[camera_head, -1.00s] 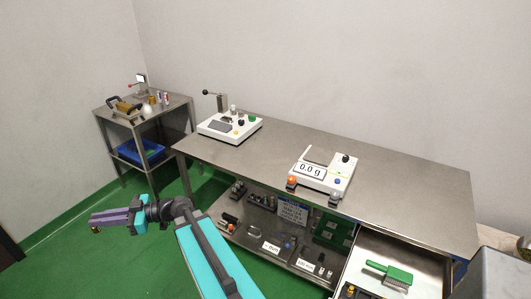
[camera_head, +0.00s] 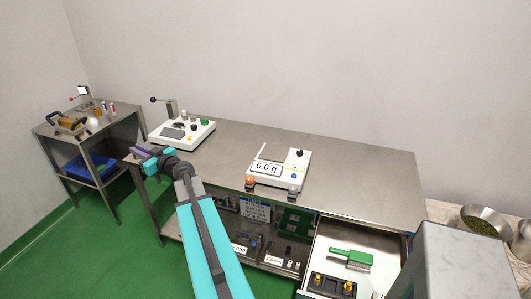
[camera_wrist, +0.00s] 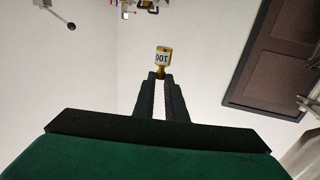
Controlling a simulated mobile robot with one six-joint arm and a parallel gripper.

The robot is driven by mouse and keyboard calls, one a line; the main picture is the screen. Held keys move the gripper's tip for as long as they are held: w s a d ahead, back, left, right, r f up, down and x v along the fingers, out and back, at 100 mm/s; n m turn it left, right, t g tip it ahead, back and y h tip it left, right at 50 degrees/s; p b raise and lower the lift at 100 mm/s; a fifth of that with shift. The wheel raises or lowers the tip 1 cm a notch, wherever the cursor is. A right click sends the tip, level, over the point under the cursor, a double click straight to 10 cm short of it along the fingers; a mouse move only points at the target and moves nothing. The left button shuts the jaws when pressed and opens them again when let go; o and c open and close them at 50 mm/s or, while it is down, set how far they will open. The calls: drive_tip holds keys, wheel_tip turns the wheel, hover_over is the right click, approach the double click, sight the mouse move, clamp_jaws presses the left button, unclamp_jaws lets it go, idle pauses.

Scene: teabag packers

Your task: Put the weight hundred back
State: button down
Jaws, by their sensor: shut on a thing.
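My gripper (camera_wrist: 161,80) is shut on a small brass weight (camera_wrist: 163,55) with a white label reading 100, upside down in the wrist view. The fingertips hold it by its narrow end. In the head view my gripper (camera_head: 138,152) is at the left, in front of the table's left end; the weight cannot be made out there. A black weight holder (camera_head: 332,284) with brass weights (camera_head: 348,287) sits in the open drawer (camera_head: 377,264) at the lower right, far from my gripper. Whether it has a free slot is too small to tell.
A scale (camera_head: 279,169) reading 0.0 g stands on the steel table (camera_head: 360,190). A white lever device (camera_head: 182,133) stands at its left end. A green brush (camera_head: 350,258) lies in the drawer. A side cart (camera_head: 50,130) stands left; a steel bowl (camera_head: 484,222) is right.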

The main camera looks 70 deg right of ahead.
drive_tip(key=s+d+r+m+g+h, duration=0.35)
drive_tip(key=s+d, duration=0.35)
drive_tip(key=d, duration=0.4)
drive_tip(key=s+d+r+m+g+h+p, duration=0.1)
drive_tip(key=s+d+r+m+g+h, duration=0.15)
drive_tip(key=s+d+h, duration=0.55)
drive_tip(key=s+d+r+m+g+h, duration=0.1)
drive_tip(key=s+d+r+m+g, duration=0.3)
drive_tip(key=d, duration=0.9)
drive_tip(key=s+d+r+m+g+h, duration=0.1)
drive_tip(key=s+d+m+g, duration=0.1)
drive_tip(key=s+d, duration=0.3)
drive_tip(key=s+d+r+m+g+h+p, duration=0.1)
drive_tip(key=s+d, duration=0.5)
drive_tip(key=s, duration=0.8)
drive_tip(key=shift+d+r+m+g, duration=0.3)
drive_tip(key=shift+m+g, duration=0.4)
drive_tip(key=shift+g, duration=0.3)
drive_tip(key=shift+s+a+f+h, duration=0.1)
drive_tip(key=shift+h, duration=0.15)
wheel_tip(320, 180, down, 23)
drive_tip(key=b, duration=1.2)
drive_tip(key=shift+f, duration=0.35)
drive_tip(key=shift+f+b, duration=0.35)
drive_tip(key=shift+f, duration=1.5)
